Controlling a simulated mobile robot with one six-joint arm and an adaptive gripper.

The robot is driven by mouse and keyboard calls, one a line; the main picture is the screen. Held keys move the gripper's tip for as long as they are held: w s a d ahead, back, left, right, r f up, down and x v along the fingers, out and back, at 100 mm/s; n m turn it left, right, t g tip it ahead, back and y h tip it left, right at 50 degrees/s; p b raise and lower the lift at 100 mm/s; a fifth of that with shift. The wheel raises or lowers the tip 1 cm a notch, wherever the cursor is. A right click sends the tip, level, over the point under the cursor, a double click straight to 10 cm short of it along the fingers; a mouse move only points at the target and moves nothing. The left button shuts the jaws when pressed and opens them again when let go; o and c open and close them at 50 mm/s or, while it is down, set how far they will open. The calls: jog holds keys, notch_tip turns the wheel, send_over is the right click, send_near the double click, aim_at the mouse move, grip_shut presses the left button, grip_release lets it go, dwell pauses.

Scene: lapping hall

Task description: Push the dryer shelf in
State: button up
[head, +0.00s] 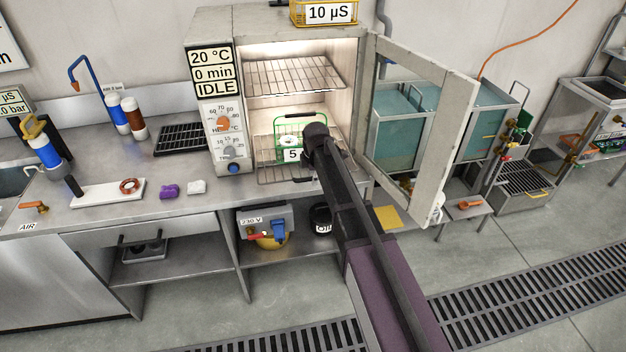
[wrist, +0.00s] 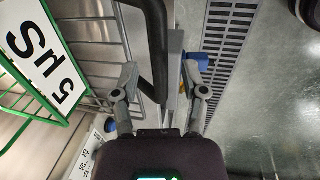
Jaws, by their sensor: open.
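The dryer (head: 228,118) stands on the bench with its glass door (head: 408,110) swung open to the right. Its upper wire shelf (head: 292,76) is inside. The lower wire shelf (head: 268,177) carries a green basket (head: 280,126) with a black handle and a white label. In the head view my wrist covers part of the lower shelf and basket and hides my fingers. In the wrist view my gripper (wrist: 160,78) is open, beside the shelf's wires (wrist: 98,38) and the basket's label (wrist: 38,50). A dark curved bar shows between the fingers; I cannot tell whether they touch it.
The open door stands close to the right of my arm. A yellow basket (head: 325,12) sits on top of the dryer. Left on the bench are a black rack (head: 181,139), bottles and small parts. A floor grating (head: 520,290) runs below at the right.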

jog(key=shift+f, duration=0.15)
grip_shut()
dwell(0.4)
jog(key=w+a, duration=0.2)
jog(key=w, duration=0.5)
jog(key=w+a, duration=0.2)
jog(key=w, duration=0.6)
jog(key=w+a, duration=0.2)
jog(key=w, duration=0.6)
jog(key=shift+a, duration=0.3)
grip_release()
jog(key=shift+w, duration=0.1)
jog(key=shift+s, duration=0.2)
